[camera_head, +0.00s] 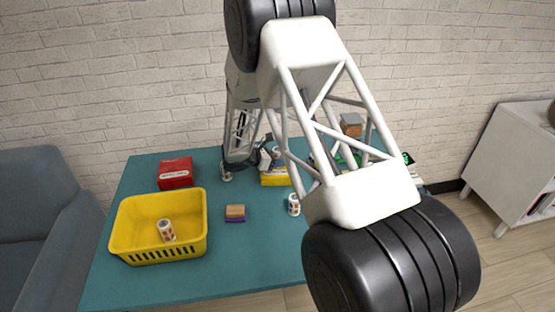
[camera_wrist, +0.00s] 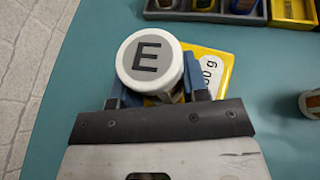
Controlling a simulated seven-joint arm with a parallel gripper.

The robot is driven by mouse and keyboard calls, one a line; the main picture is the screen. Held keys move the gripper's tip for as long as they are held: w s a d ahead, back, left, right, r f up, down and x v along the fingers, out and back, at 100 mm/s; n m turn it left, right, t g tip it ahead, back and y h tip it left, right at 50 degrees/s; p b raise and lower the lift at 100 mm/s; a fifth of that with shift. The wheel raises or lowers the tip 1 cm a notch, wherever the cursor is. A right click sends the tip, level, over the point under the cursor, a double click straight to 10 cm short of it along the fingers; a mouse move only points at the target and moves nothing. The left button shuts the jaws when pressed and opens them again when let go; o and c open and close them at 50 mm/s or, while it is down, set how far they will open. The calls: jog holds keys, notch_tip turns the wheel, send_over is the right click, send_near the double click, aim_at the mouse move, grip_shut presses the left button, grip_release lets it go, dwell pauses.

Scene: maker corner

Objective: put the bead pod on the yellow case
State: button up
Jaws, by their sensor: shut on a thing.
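The pod in my gripper has a white lid marked with a black E on grey (camera_wrist: 150,60); I take it for the bead pod. My gripper (camera_wrist: 155,82) is shut on it, with a blue finger on each side. The yellow case (camera_wrist: 215,70), with a white label ending in "g", lies beyond and partly under the pod in this wrist view. Whether the pod touches it, I cannot tell. In the head view the yellow case (camera_head: 275,179) sits near the table's middle, just below my gripper (camera_head: 268,157), partly hidden by my arm.
Other pods stand on the table (camera_head: 293,204), (camera_head: 226,173), and one is in the yellow basket (camera_head: 125,240). A red box (camera_head: 175,173) and a small tan-and-purple block (camera_head: 235,213) are at left. A divided grey tray (camera_wrist: 200,16) lies beyond the case. The front of the table is clear.

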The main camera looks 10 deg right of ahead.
jog(key=shift+f, duration=0.1)
jog(key=o, duration=0.9)
jog(key=shift+o, duration=0.2)
jog(key=v, duration=1.2)
jog(key=shift+s+d, duration=0.1)
dwell(0.3)
